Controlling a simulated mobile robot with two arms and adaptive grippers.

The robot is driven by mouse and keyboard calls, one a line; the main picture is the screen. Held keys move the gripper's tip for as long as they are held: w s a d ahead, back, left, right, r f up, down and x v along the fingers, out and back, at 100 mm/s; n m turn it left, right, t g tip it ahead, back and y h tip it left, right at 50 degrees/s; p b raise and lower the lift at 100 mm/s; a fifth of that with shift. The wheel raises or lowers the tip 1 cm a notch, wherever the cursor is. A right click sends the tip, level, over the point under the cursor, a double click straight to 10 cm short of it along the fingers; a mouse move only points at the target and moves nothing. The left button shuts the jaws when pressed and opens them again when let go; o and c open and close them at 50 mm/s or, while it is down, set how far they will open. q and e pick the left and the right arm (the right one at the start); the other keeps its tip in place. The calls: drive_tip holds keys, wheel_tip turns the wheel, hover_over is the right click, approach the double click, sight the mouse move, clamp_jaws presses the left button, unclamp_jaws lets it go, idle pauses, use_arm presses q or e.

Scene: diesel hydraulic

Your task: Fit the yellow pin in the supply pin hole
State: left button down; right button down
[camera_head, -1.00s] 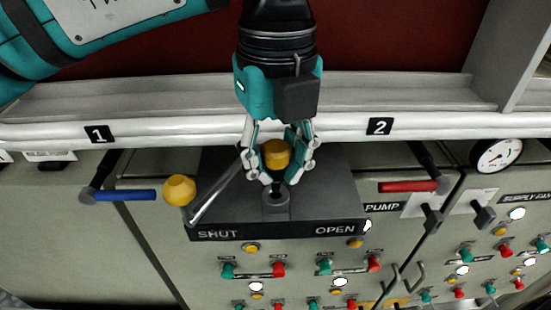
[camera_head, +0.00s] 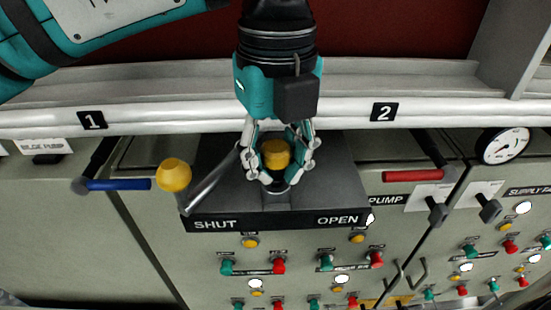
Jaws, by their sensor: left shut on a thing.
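The yellow pin (camera_head: 276,153) is between the fingers of my left gripper (camera_head: 278,176), which is shut on it. Its round yellow head shows; its lower part is hidden by the fingers. The gripper points down over the dark grey box (camera_head: 330,190) marked SHUT and OPEN. A round grey collar (camera_head: 272,188) on the box, which looks like the pin hole, is mostly covered by the fingertips. I cannot tell whether the pin has entered it. My right gripper is not in view.
A lever with a yellow ball knob (camera_head: 174,175) stands left of the gripper. A blue handle (camera_head: 118,185) is farther left and a red handle (camera_head: 412,176) is to the right. A white rail (camera_head: 200,116) runs behind. Buttons fill the panel below.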

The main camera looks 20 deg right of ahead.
use_arm(q)
drive_tip(key=shift+f, duration=0.3)
drive_tip(key=c, duration=0.9)
unclamp_jaws()
